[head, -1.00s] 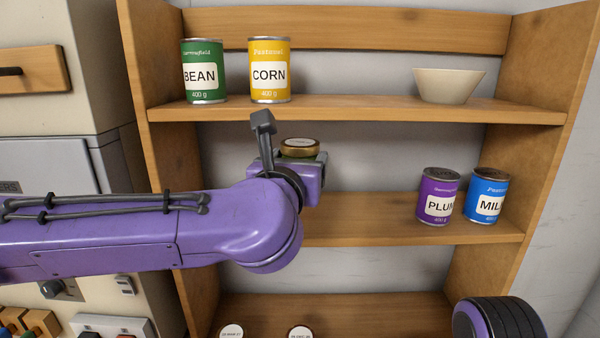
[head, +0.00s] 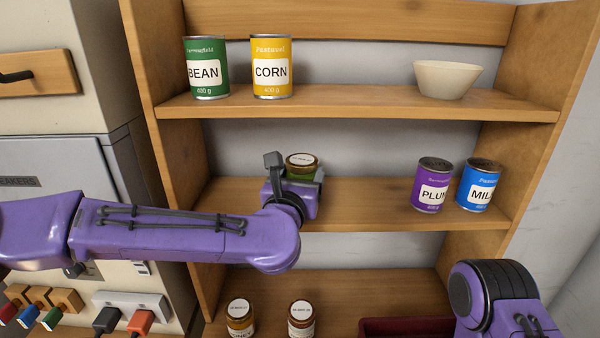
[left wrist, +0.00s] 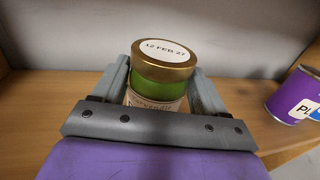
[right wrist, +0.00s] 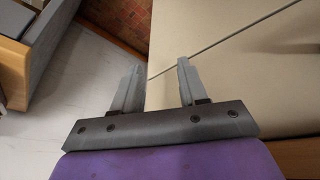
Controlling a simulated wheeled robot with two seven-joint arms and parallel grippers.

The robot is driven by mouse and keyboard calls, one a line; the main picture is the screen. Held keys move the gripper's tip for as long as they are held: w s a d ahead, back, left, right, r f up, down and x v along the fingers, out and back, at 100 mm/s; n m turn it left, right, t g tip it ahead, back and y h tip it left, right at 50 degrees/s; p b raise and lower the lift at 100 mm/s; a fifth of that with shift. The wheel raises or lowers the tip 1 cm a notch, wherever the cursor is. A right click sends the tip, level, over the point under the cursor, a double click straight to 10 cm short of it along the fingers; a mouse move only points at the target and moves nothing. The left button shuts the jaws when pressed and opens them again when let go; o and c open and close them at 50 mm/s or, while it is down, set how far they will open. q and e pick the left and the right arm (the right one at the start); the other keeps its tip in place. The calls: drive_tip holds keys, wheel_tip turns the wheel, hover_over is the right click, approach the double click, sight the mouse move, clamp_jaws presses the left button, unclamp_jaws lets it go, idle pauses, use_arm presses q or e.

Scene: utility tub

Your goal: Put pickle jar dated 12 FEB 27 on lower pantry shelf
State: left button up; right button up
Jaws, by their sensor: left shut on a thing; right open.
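The pickle jar (left wrist: 163,70) has a gold lid with a white label reading 12 FEB 27 and green contents, seen in the left wrist view. My left gripper (left wrist: 165,88) is shut on it, one finger on each side. In the head view the jar (head: 302,163) is upright at the middle shelf (head: 370,213), largely hidden behind my left gripper (head: 292,185). I cannot tell whether its base touches the board. My right gripper (right wrist: 155,85) is open and empty, beside a cream surface in the right wrist view.
A purple PLUM can (head: 430,185) and a blue can (head: 478,185) stand right on the middle shelf. A BEAN can (head: 205,68), CORN can (head: 271,66) and bowl (head: 447,80) occupy the upper shelf. Two jars (head: 240,318) (head: 301,320) stand below, beside a dark red container (head: 405,328).

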use_arm(q)
drive_tip(key=shift+f, duration=0.1)
drive_tip(key=o, duration=1.5)
drive_tip(key=shift+r, duration=0.35)
drive_tip(key=s, duration=0.1)
drive_tip(key=s+b, duration=0.1)
drive_tip(key=s+f+b, duration=0.1)
drive_tip(key=shift+s+a, duration=0.3)
drive_tip(key=shift+a, duration=0.05)
drive_tip(key=b+v, duration=0.1)
drive_tip(key=v, duration=0.4)
drive_tip(key=b+v, duration=0.1)
drive_tip(key=v, duration=0.2)
drive_tip(key=shift+s+r+b, duration=0.25)
drive_tip(key=shift+r+b, duration=0.05)
drive_tip(key=shift+b, duration=0.05)
